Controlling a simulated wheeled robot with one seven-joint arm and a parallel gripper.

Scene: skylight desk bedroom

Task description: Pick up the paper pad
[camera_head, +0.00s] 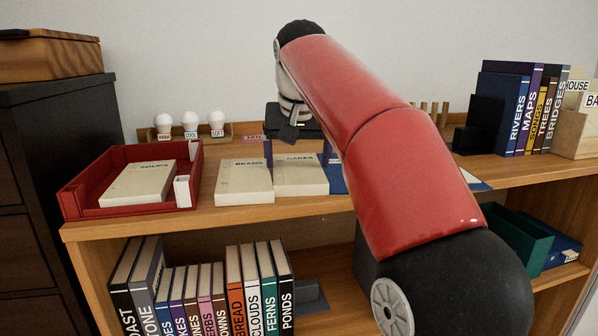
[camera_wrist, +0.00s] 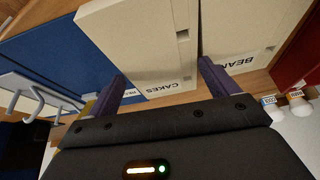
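No item is labelled as the paper pad. The likeliest are the cream pad-like blocks: CAKES (camera_head: 301,180), BEANS (camera_head: 244,185) and SOUPS (camera_head: 137,187). CAKES and BEANS lie side by side on the shelf top; SOUPS lies in the red tray. My gripper (camera_head: 298,153) is at the back edge of CAKES. In the wrist view my gripper (camera_wrist: 163,75) has its fingers apart, with CAKES (camera_wrist: 145,40) showing between and beyond them and BEANS (camera_wrist: 250,30) to the right. Nothing is visibly held. I cannot tell whether the fingers touch the blocks.
The red tray (camera_head: 72,197) stands at the left. A bulb rack (camera_head: 150,138) stands behind it. A blue flat item (camera_head: 337,180) lies beside CAKES, partly behind my arm. Upright books (camera_head: 517,110) stand at the right.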

